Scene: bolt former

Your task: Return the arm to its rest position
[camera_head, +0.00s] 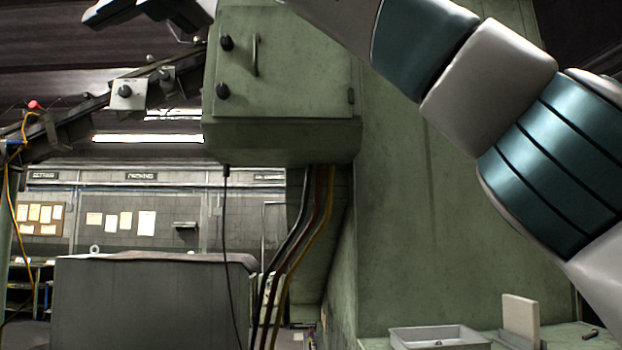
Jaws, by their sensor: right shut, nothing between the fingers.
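My right arm (545,130), white with teal bands, comes in from the right edge. It rises up and left across the front of the green machine (430,220) and runs out through the top edge. My right gripper (140,12) shows in part at the top left, cut by the top edge. It is dark grey, shut and empty, above the sloping conveyor. My left arm and left gripper are not in view.
A green cabinet (285,65) with black knobs juts from the machine. A sloping conveyor (75,125) stands left. Cables (300,270) hang below the cabinet. A grey tray (437,337) and an upright pale block (520,318) are at the lower right. A grey bin (150,305) stands lower left.

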